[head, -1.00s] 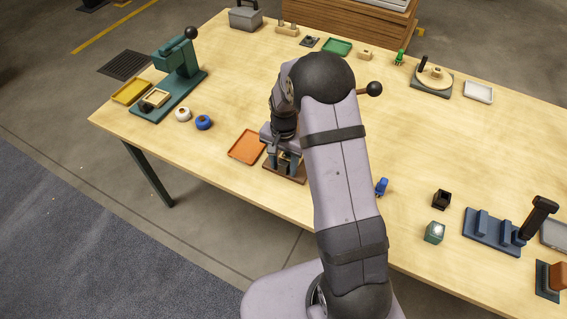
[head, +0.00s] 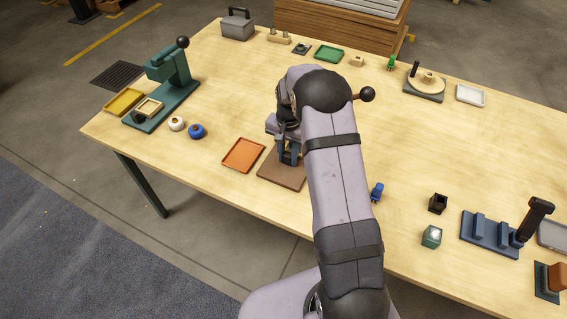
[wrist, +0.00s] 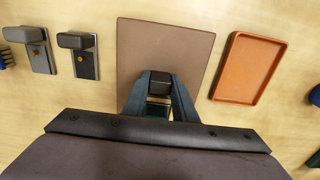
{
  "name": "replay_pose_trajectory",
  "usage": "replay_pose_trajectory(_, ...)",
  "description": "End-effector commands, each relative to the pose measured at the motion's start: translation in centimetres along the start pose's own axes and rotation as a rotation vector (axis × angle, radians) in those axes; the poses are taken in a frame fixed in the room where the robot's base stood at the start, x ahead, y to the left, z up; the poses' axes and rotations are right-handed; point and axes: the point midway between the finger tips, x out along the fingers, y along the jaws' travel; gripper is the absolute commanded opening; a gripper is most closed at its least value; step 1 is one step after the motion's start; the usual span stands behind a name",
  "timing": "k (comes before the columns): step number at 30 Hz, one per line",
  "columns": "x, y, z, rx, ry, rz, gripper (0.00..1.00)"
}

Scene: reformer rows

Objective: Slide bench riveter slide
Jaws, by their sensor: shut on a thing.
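My gripper (head: 289,155) is low over the far part of a flat brown plate (head: 283,178), mostly behind my own arm in the head view. In the wrist view, its blue-grey fingers (wrist: 159,88) are shut on a small black block (wrist: 160,80) at the edge of the brown plate (wrist: 165,45). A greenish part shows between the fingers below the block. What the block joins to is hidden. A green machine (head: 170,68) with a black ball lever stands at the left, with a cream frame on its base. I cannot tell which item is the riveter.
An orange tray (head: 243,155) lies close beside the brown plate. Two grey blocks with brass studs (wrist: 80,55) stand on its other side in the wrist view. A blue fixture (head: 490,232) stands at the right. The table's near edge is close to the plate.

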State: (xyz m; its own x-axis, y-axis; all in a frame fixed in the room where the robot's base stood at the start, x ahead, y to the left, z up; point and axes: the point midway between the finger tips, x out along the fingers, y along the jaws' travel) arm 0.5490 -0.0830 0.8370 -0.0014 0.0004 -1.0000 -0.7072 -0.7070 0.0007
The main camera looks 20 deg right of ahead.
Motion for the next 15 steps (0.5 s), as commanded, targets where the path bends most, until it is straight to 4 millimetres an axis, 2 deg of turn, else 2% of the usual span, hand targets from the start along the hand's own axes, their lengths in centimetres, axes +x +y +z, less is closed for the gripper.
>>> replay_pose_trajectory(9, -0.05, -0.05, -0.21, 0.0, 0.003, -0.002, 0.0)
replay_pose_trajectory(10, -0.05, -0.05, -0.21, 0.0, 0.003, -0.002, 0.32)
replay_pose_trajectory(12, -0.04, -0.05, -0.2, 0.0, 0.003, -0.002, 0.44)
replay_pose_trajectory(15, -0.03, -0.04, -0.18, 0.0, 0.002, -0.001, 0.44)
